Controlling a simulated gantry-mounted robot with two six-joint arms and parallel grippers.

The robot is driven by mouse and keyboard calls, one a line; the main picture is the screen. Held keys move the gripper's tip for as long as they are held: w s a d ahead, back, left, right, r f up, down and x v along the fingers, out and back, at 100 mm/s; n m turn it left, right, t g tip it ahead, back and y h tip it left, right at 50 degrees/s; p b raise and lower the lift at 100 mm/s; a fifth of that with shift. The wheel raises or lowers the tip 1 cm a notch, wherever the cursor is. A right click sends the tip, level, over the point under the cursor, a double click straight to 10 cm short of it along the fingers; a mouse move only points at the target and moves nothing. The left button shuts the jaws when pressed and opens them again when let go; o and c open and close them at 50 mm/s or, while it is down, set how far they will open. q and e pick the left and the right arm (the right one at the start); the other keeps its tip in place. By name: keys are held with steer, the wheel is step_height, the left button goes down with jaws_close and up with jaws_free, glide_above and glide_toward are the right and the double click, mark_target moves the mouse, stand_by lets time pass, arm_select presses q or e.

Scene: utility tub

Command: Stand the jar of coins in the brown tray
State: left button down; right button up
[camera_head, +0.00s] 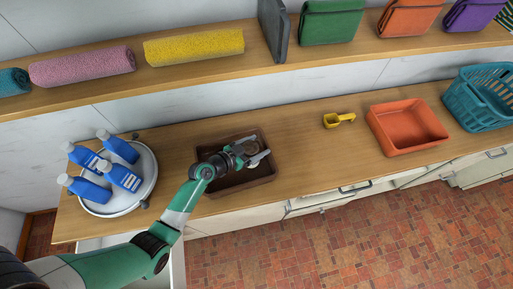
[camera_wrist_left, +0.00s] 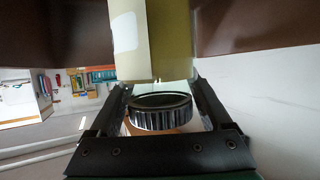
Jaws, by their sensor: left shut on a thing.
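The brown tray (camera_head: 268,173) sits on the wooden counter, left of the middle in the head view. My left gripper (camera_head: 252,154) is over the tray and shut on the jar of coins. The jar's dark ribbed lid (camera_wrist_left: 160,112) shows between the two fingers in the left wrist view. In the head view only a small part of the jar shows at the gripper. The coins are hidden, and I cannot tell whether the jar's base touches the tray floor. My right gripper is not in view.
A round white turntable (camera_head: 147,185) with several blue bottles stands left of the tray. To the right are a yellow scoop (camera_head: 338,119), an orange tray (camera_head: 408,126) and a teal basket (camera_head: 482,98). A shelf (camera_head: 215,66) with rolled towels and pouches runs behind. Counter between tray and scoop is clear.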

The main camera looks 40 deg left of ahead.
arm_select(q)
steer(key=shift+f, duration=0.3)
steer(key=shift+f, duration=0.2)
jaws_free()
steer(key=shift+r, duration=0.25)
steer(key=d+p+v, duration=0.1)
steer(key=p+v, duration=0.1)
steer(key=v, duration=1)
steer(key=shift+a, duration=0.45)
